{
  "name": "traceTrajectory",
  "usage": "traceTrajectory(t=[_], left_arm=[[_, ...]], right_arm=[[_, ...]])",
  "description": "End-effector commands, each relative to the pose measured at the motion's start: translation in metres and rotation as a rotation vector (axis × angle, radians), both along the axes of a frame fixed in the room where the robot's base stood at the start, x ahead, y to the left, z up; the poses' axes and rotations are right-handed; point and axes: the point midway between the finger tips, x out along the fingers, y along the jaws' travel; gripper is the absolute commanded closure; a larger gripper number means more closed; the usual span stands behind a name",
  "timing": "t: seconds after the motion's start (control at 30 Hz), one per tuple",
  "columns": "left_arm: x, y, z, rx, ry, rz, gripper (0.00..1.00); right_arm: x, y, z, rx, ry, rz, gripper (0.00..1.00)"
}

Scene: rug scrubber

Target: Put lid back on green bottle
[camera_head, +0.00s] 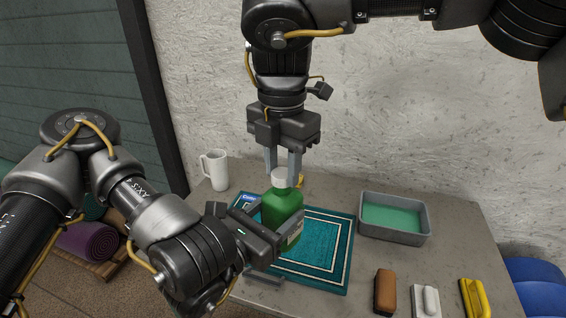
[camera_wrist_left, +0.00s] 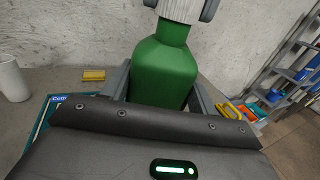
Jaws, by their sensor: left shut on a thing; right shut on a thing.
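The green bottle (camera_head: 283,213) stands upright over the teal rug on the table. My left gripper (camera_head: 284,238) is shut around its body from the left, and its two fingers flank the bottle in the left wrist view (camera_wrist_left: 163,72). The white lid (camera_head: 281,178) is at the top of the bottle, over the neck. It also shows in the left wrist view (camera_wrist_left: 181,9), cut off by the top edge. My right gripper (camera_head: 283,171) points straight down and is shut on the lid. I see no clear gap between lid and bottle, but cannot tell how firmly it is seated.
The teal rug (camera_head: 318,278) lies under the bottle. A white mug (camera_head: 217,170) stands at the back left. A grey tub (camera_head: 397,236) with green liquid is at the right. A brown brush (camera_head: 385,291), a white-and-grey brush (camera_head: 426,300) and a yellow brush (camera_head: 474,297) lie at the front right.

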Motion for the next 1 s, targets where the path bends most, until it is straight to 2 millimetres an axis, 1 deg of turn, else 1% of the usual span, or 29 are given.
traceTrajectory(t=[0.27, 0.3, 0.37, 0.43, 0.47, 0.57, 0.6, 1.0], left_arm=[[0.0001, -0.0002, 0.0010, -0.002, -0.002, 0.000, 0.88], [0.0001, -0.0002, 0.0010, -0.002, -0.002, 0.000, 1.00], [0.0001, -0.0002, 0.0010, -0.002, -0.002, 0.000, 1.00], [0.0001, -0.0002, 0.0009, -0.002, -0.002, 0.000, 1.00], [0.0001, -0.0002, 0.0009, -0.001, -0.002, 0.000, 1.00], [0.0001, -0.0002, 0.0009, -0.001, -0.002, 0.000, 1.00], [0.0000, -0.0003, 0.0009, -0.001, -0.002, 0.000, 1.00], [-0.0002, -0.0004, 0.0008, -0.001, -0.002, -0.001, 1.00]], right_arm=[[-0.0002, -0.0002, -0.0058, 0.000, 0.001, -0.001, 0.88], [-0.0001, -0.0001, -0.0053, 0.001, 0.001, -0.003, 0.88], [0.0000, 0.0001, -0.0055, 0.001, 0.002, -0.025, 0.88], [-0.0001, 0.0007, -0.0058, 0.002, 0.002, -0.106, 0.88], [-0.0002, 0.0008, -0.0063, 0.003, 0.004, -0.161, 0.88], [-0.0003, 0.0010, -0.0064, 0.003, 0.005, -0.413, 0.88], [-0.0004, 0.0008, -0.0063, 0.001, 0.005, -0.525, 0.88], [-0.0005, 0.0008, -0.0059, -0.004, -0.002, -1.532, 0.88]])
